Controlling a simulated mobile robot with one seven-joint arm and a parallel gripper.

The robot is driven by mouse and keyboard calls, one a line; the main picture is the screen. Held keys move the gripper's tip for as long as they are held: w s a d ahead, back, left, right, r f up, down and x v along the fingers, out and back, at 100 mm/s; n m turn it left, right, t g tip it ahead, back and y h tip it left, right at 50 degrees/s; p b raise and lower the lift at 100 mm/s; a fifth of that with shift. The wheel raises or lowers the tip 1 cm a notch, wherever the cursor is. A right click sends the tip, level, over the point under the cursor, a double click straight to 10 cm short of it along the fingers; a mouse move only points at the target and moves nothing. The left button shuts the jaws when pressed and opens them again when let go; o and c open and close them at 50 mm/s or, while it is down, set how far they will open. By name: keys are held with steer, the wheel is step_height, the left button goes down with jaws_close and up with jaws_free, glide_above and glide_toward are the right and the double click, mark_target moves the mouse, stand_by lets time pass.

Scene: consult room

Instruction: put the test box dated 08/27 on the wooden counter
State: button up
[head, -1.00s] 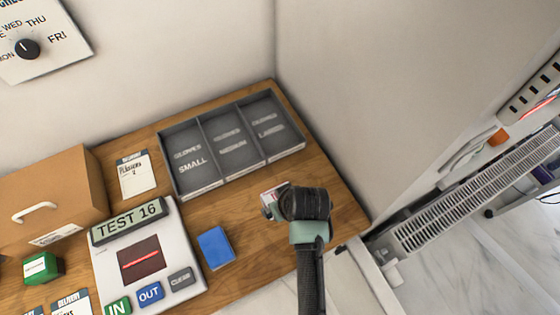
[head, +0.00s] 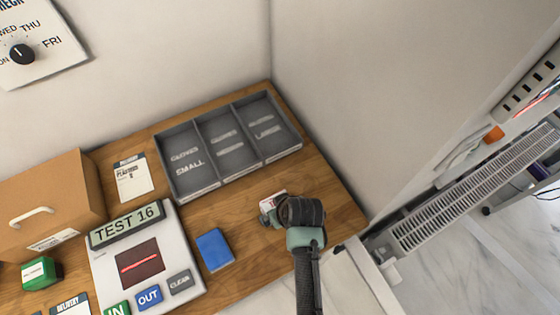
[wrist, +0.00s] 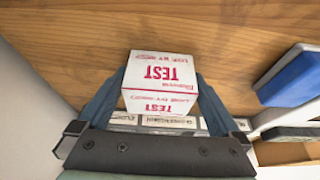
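A small white box with red TEST lettering (wrist: 161,72) sits between the two fingers of my gripper (wrist: 160,92) in the wrist view, and the fingers press on its sides. A use-by line shows on it, but its date is too blurred to read surely. In the head view my gripper (head: 278,212) is over the right part of the wooden counter (head: 325,195), and the white box (head: 272,199) peeks out past it. I cannot tell whether the box touches the counter.
A grey glove tray (head: 190,188) lies behind. A blue box (head: 215,249), a TEST 16 device (head: 185,255), a green box (head: 40,273) and a cardboard box (head: 60,190) with a handle are to the left. Bare wood surrounds the gripper; a wall stands right.

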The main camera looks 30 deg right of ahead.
steer(key=v, duration=1.2)
steer(key=w+r+t+h, duration=0.1)
steer(key=w+r+t, duration=0.2)
steer(key=w+r, duration=0.5)
steer(key=w+r+t+h, duration=0.1)
steer(key=w+r+t, duration=0.3)
steer(key=r, duration=0.6)
steer(key=w+a+r+t, duration=0.2)
steer(key=w+r, duration=0.1)
steer(key=r, duration=0.5)
steer(key=w+a+r+t, duration=0.1)
steer(key=w+r+t, duration=0.15)
steer(key=r, duration=0.55)
steer(key=s+a+r+t, duration=0.3)
steer(key=s+r, duration=0.1)
steer(key=r, duration=0.6)
steer(key=s+a+r+t+y, duration=0.1)
steer(key=s+a+r+t, duration=0.2)
steer(key=r, duration=0.7)
steer(key=s+a+r+t, duration=0.4)
steer(key=s+r+t, duration=0.1)
steer(key=r, duration=0.5)
steer(key=shift+r, duration=0.25)
